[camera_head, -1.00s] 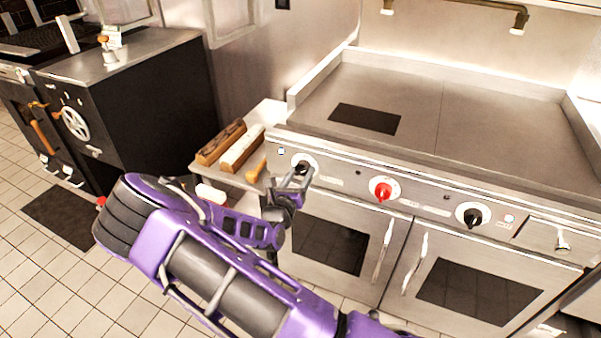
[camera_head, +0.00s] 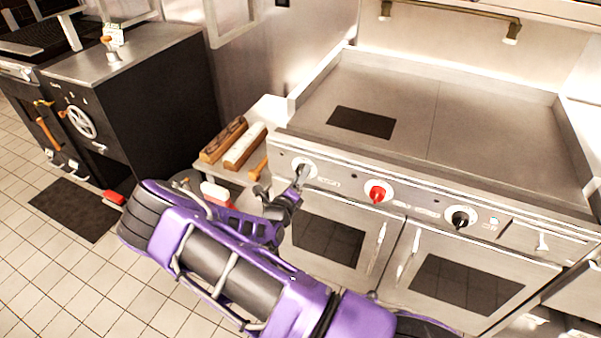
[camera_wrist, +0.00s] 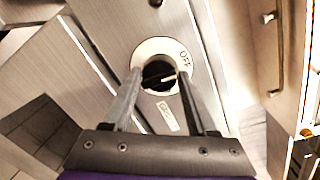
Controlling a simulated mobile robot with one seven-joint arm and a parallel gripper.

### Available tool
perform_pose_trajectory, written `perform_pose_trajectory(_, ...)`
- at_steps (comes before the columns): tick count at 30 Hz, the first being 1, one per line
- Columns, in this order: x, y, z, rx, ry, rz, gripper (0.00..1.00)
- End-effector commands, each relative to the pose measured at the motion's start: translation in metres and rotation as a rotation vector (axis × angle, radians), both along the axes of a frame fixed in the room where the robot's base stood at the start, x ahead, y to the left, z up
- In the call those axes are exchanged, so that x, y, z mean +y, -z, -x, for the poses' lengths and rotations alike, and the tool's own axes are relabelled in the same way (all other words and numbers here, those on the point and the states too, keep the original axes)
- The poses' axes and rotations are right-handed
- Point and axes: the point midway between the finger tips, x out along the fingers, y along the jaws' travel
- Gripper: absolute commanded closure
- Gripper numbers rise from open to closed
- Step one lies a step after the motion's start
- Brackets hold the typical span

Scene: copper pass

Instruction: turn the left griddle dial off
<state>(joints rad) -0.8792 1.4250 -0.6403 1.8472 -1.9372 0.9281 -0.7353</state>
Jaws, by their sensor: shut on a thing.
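The left griddle dial (camera_head: 312,169) is on the front panel at the griddle's left end. In the wrist view it is a black knob (camera_wrist: 158,77) in a white ring, with "OFF" printed at the ring's upper right. A white mark on the knob lies slantwise and does not line up clearly with "OFF". My gripper (camera_head: 300,177) reaches up to the dial from the lower left. In the wrist view my gripper's fingers (camera_wrist: 159,84) are on either side of the knob, shut on it. The fingers hide the knob's side edges.
A red dial (camera_head: 378,191) and a black dial (camera_head: 460,217) sit further right on the panel. Oven doors (camera_head: 327,240) with handles are below. A side shelf (camera_head: 271,103) with wooden-looking blocks stands left of the griddle. Tiled floor (camera_head: 40,265) is open at the lower left.

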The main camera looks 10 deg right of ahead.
Motion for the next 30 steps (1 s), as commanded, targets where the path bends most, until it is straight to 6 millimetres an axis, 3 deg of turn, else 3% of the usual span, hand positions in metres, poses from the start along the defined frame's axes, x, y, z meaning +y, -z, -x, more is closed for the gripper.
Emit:
perform_pose_trajectory(22,-0.0022,-0.0013,0.0004,0.053,0.004,0.077,0.98)
perform_pose_trajectory(23,-0.0023,-0.0013,0.0003,0.053,0.004,0.077,0.39)
perform_pose_trajectory(27,-0.0018,-0.0012,0.0002,0.052,0.003,0.076,0.14)
perform_pose_trajectory(30,-0.0012,-0.0010,0.0001,0.052,0.002,0.075,0.14)
